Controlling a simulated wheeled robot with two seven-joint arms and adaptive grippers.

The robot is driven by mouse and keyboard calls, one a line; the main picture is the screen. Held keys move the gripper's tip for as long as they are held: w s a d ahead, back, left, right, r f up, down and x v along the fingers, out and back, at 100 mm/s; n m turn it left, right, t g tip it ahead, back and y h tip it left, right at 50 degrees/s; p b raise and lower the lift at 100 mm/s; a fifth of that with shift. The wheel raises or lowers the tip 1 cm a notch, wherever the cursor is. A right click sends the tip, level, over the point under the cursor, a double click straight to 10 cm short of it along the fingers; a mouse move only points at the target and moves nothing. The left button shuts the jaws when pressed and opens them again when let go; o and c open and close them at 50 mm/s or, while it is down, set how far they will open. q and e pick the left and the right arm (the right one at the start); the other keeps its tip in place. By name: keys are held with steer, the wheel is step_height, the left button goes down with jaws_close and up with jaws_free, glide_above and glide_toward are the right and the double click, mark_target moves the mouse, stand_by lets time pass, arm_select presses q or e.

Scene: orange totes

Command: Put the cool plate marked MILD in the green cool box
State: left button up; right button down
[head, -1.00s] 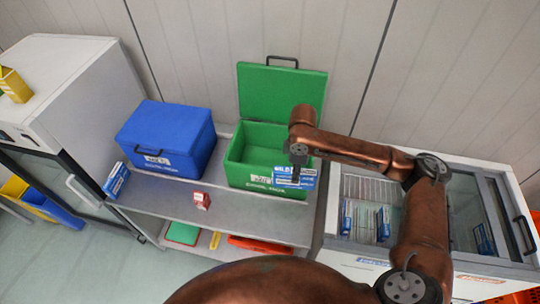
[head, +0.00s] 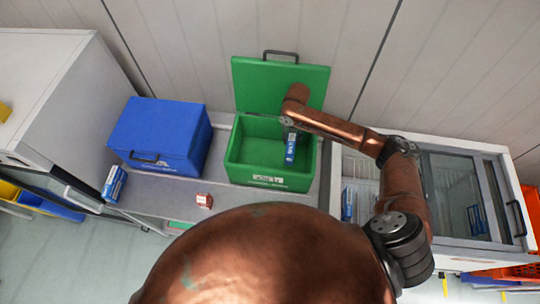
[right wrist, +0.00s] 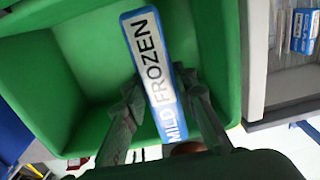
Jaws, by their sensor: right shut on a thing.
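The green cool box (head: 238,165) stands on the shelf with its lid (head: 245,85) up. The blue and white cool plate (head: 290,147) is inside the outline of the box opening in the head view. In the right wrist view the plate (right wrist: 152,65) reads MILD FROZEN, with the green box walls around it. My right gripper (right wrist: 155,100) has its fingers on both sides of the plate and is shut on it. In the head view the gripper is mostly hidden by my arm. Whether the plate touches the box floor I cannot tell. My left gripper is not in view.
A closed blue cool box (head: 160,135) stands left of the green one. A blue pack (head: 114,184) and a small red and white box (head: 204,200) are on the shelf. At right is a chest freezer (head: 475,150) with more plates (head: 348,204).

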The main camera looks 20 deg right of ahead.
step_height(320, 180, down, 2)
steer(key=shift+w+f+b, duration=0.1)
steer(key=shift+b, duration=0.2)
steer(key=shift+f, duration=0.25)
steer(key=shift+s+f, duration=0.15)
steer(key=shift+f, duration=0.35)
steer(key=shift+s+f, duration=0.15)
steer(key=shift+f, duration=0.35)
step_height(320, 180, down, 4)
steer(key=shift+w+d+r+p, duration=0.1)
steer(key=shift+w+p, duration=0.05)
steer(key=shift+p, duration=0.15)
steer(key=shift+f, duration=0.3)
step_height(320, 180, down, 4)
steer(key=shift+r, duration=0.15)
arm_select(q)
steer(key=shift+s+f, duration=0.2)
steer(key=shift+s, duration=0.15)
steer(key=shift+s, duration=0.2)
